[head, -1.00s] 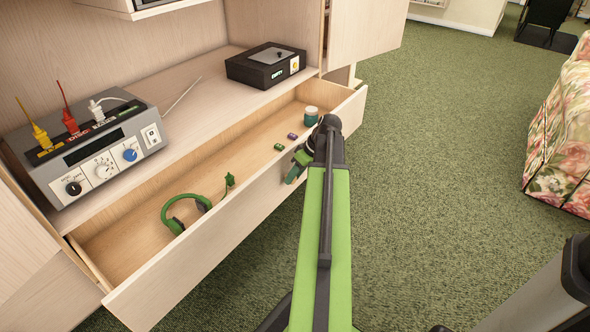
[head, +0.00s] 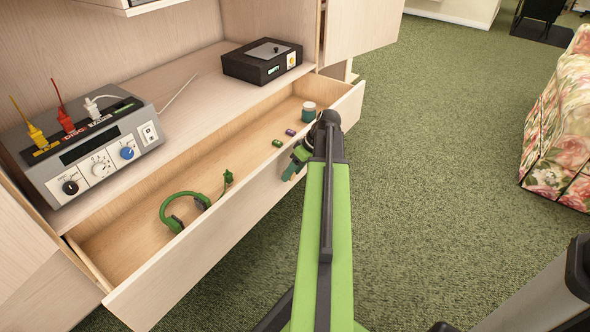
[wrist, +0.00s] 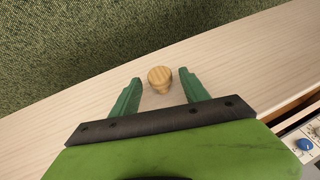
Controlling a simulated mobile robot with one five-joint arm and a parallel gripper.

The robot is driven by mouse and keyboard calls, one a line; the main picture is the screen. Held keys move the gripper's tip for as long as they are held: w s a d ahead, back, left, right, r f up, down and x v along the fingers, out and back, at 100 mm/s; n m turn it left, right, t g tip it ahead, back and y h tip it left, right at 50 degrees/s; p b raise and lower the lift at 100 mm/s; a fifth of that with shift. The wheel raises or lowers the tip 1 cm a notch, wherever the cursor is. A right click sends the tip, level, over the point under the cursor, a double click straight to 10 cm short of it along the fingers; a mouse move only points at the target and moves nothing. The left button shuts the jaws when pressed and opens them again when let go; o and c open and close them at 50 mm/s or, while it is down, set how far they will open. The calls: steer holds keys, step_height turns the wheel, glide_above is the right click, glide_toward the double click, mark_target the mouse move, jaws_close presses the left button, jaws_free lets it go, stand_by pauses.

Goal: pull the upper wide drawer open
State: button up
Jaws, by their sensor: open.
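The upper wide drawer (head: 215,235) is pulled out of the light wood cabinet, and its inside shows in the head view. Its front also crosses the wrist view (wrist: 60,140). A round wooden knob (wrist: 160,77) stands on the drawer front. My gripper (wrist: 160,88) is open, with one green finger on each side of the knob, not closed on it. In the head view my gripper (head: 296,160) is at the outer face of the drawer front, partly hidden by my arm. The knob is hidden there.
Green headphones (head: 184,212), small green and purple blocks (head: 283,138) and a teal jar (head: 308,112) lie in the drawer. A grey device with plugs (head: 85,145) and a black box (head: 262,62) stand on the shelf above. Green carpet (head: 430,170) is free to the right; a floral sofa (head: 562,130) stands beyond.

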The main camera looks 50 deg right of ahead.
steer(key=p+v, duration=1.5)
steer(key=v, duration=0.2)
steer(key=shift+r, duration=0.1)
